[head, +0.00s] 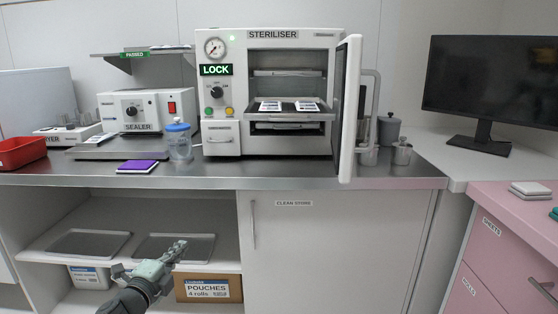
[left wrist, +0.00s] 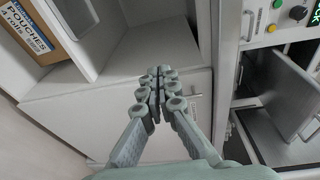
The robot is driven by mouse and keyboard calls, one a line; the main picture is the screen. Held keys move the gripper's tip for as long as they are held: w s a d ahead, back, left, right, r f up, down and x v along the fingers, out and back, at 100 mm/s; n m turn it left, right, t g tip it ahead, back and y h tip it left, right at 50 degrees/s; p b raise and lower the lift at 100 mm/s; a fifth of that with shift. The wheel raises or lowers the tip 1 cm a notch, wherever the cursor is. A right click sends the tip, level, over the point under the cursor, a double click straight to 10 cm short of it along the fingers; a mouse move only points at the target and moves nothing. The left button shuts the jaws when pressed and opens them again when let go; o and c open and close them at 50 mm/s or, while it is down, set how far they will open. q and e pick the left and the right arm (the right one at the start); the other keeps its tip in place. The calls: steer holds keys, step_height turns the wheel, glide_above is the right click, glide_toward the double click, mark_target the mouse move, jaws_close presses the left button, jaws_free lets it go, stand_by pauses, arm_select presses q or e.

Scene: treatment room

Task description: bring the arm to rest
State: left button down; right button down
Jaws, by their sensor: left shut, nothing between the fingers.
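My left arm comes in at the bottom of the head view. Its gripper (head: 178,249) is shut and empty, in front of the open shelves below the counter. In the left wrist view the two fingers (left wrist: 157,76) meet at their tips with nothing between them. The gripper appears clear of the shelves and the box behind it. My right gripper is not in view.
The steel counter (head: 405,174) carries the steriliser (head: 222,134), its door (head: 347,110) open, and pouches on a tray inside. A sealer (head: 165,102), a blue-lidded bottle (head: 180,145) and a purple pad (head: 138,167) stand left. A pouches box (head: 208,289) sits below.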

arm_select(q)
steer(key=s+a+f+n+g+y, duration=0.3)
steer(key=s+a+f+n+g, duration=0.15)
steer(key=s+a+f, duration=0.6)
steer(key=s+a+f+n+g+y, duration=0.3)
steer(key=s+a+f+n, duration=0.35)
steer(key=f, duration=0.65)
steer(key=s+a+f+n+g+y, duration=0.1)
steer(key=s+a+f+n+g, duration=0.3)
steer(key=s, duration=0.8)
steer(key=s+a+f+n+g+y, duration=0.1)
steer(key=s+a+f+g, duration=0.25)
steer(key=s+f, duration=0.6)
steer(key=s+d+f+n+h, duration=0.1)
steer(key=s+d+f+h, duration=0.1)
steer(key=d, duration=0.9)
steer(key=s+d+f+n+h, duration=0.1)
steer(key=s+d+f, duration=0.1)
steer(key=d, duration=0.9)
steer(key=shift+s+d+h, duration=0.15)
steer(key=shift+s+h, duration=0.25)
